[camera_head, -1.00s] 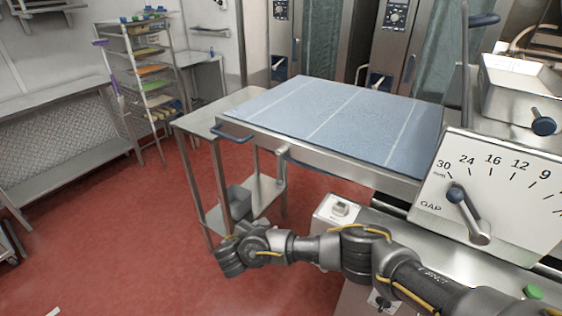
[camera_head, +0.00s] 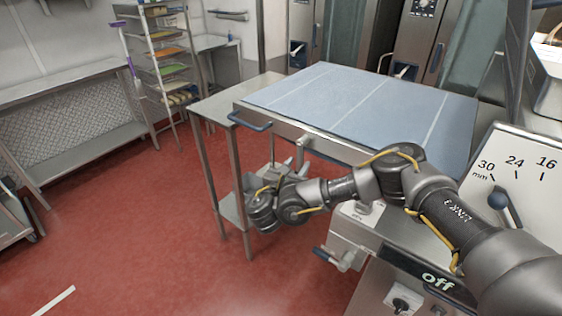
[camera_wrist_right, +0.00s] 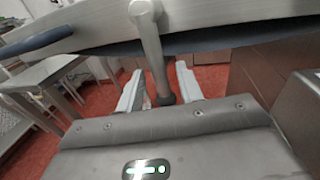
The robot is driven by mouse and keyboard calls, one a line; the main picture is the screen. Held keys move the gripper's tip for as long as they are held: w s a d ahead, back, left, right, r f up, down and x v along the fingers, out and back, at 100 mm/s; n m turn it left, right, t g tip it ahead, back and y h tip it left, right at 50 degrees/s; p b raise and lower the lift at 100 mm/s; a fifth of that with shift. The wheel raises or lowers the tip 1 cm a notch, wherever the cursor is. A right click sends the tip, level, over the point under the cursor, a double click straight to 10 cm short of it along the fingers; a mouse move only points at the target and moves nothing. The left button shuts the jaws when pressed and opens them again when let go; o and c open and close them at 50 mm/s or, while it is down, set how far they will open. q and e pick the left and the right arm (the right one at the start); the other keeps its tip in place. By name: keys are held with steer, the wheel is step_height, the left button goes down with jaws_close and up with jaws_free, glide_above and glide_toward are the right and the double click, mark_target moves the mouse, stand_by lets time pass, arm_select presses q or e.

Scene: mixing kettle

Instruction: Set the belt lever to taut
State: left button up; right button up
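The belt lever (camera_wrist_right: 155,50) hangs from a round hub on the side of the belt table in the right wrist view. It is a grey metal bar with a dark tip, pointing down and slightly tilted. My right gripper (camera_wrist_right: 160,92) is open, with one pale finger on each side of the lever's lower end; gaps show beside the bar. In the head view the lever's hub (camera_head: 304,141) shows on the table's front side, with my right gripper (camera_head: 286,168) just below it, partly hidden by its wrist. No taut marking is readable. My left gripper is not in view.
The blue belt table (camera_head: 370,105) has a blue handle (camera_head: 249,121) at its left corner. The gap dial (camera_head: 515,180) stands at right.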

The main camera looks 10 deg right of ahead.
steer(key=shift+w+d+b, duration=0.45)
steer(key=shift+w+d, duration=0.3)
steer(key=shift+d, duration=0.25)
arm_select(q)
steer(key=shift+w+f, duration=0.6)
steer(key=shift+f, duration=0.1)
arm_select(e)
steer(key=shift+w, duration=0.15)
steer(key=shift+a, duration=0.2)
steer(key=shift+c, duration=0.2)
